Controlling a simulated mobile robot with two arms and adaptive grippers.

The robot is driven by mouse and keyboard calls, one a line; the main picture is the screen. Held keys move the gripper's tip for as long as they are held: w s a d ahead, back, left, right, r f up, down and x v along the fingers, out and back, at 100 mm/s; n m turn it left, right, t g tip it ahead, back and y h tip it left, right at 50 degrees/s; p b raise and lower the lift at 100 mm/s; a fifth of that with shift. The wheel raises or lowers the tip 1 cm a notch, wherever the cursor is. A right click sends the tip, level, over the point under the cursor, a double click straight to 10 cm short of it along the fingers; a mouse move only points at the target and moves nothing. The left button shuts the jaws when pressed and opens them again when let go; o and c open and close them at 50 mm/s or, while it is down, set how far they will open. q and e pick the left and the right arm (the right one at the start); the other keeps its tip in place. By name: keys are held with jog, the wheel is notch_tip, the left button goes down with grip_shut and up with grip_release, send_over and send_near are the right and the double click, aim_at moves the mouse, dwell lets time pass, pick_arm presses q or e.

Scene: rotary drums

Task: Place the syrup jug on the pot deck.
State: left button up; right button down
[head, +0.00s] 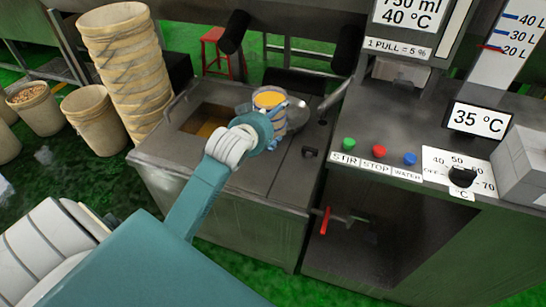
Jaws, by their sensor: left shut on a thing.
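The syrup jug (269,99), with an orange-yellow top, is upright over the pot deck (255,182), right of the deck's opening. My left gripper (283,120) is shut around the jug, and its wrist and fingers hide much of the jug's lower body. I cannot tell whether the jug's base touches the deck. The pot deck is a grey metal top with a square opening (204,119) holding amber-brown contents. My right gripper is not in view.
A shallow metal pan (312,104) is just right of the jug. A small dark knob (309,152) is on the deck's right. The control panel with STIR, STOP and WATER buttons (378,152) stands to the right. Stacked tan baskets (124,62) stand at the left. The deck's front is clear.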

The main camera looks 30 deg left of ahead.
pick_arm(q)
notch_tip(320, 180, down, 16)
jog(key=shift+s+d+b, duration=0.1)
jog(key=shift+s+b, duration=0.05)
jog(key=shift+b, duration=0.4)
jog(key=o, duration=1.3)
jog(key=v, duration=1.2)
jog(key=shift+s+f, duration=0.1)
